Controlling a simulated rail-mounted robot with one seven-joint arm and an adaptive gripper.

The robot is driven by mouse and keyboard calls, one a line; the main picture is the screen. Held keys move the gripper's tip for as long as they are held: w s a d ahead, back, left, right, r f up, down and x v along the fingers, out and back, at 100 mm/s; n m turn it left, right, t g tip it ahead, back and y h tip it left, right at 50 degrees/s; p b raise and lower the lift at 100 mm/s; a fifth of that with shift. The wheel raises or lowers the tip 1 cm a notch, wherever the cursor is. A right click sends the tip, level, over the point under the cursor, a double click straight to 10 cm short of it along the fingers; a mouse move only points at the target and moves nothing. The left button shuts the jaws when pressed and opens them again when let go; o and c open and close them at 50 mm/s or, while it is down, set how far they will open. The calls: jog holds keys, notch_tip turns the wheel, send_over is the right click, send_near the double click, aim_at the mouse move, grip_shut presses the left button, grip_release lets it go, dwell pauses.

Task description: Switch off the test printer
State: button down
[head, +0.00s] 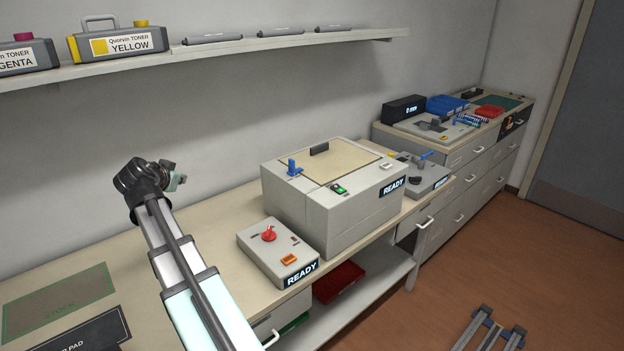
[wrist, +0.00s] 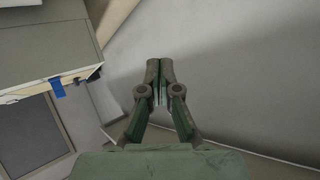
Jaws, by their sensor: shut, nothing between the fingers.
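I cannot tell from labels which is the test printer. My gripper (wrist: 160,68) is shut and empty in the wrist view. In the head view my arm's end is raised left of the large printer, apart from both units.
A shelf (head: 250,43) with toner bottles and cartridges runs along the wall. Another grey device (head: 423,174) stands right of the large printer. A red tray (head: 338,281) lies on the lower shelf.

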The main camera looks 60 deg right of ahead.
jog(key=s+d+r+m+g, duration=0.2)
jog(key=s+d, duration=0.3)
jog(key=s, duration=0.7)
jog(key=s+d+r+m+g+y+p, duration=0.1)
jog(key=s+d, duration=0.4)
jog(key=s, duration=0.7)
jog(key=s+d+r+m+g+y+p, duration=0.1)
jog(key=s+d+r+m+g, duration=0.2)
jog(key=s, duration=0.9)
jog(key=d+r+g, duration=0.1)
jog(key=d, duration=0.2)
jog(key=shift+m, duration=0.3)
jog(key=shift+r, duration=0.1)
jog(key=p, duration=0.3)
send_over(338, 185)
jog(key=a, duration=0.3)
jog(key=f, duration=0.6)
jog(key=shift+w+a+f, duration=0.1)
jog(key=shift+w+f, duration=0.1)
jog(key=shift+f, duration=0.2)
notch_tip(338, 185, down, 2)
jog(key=shift+w+f+p, duration=0.1)
jog(key=shift+p, duration=0.35)
jog(key=shift+w+f, duration=0.15)
jog(key=shift+f, duration=0.85)
jog(key=shift+d+f+g, duration=0.1)
jog(key=shift+d+g, duration=0.15)
jog(key=shift+g, duration=0.05)
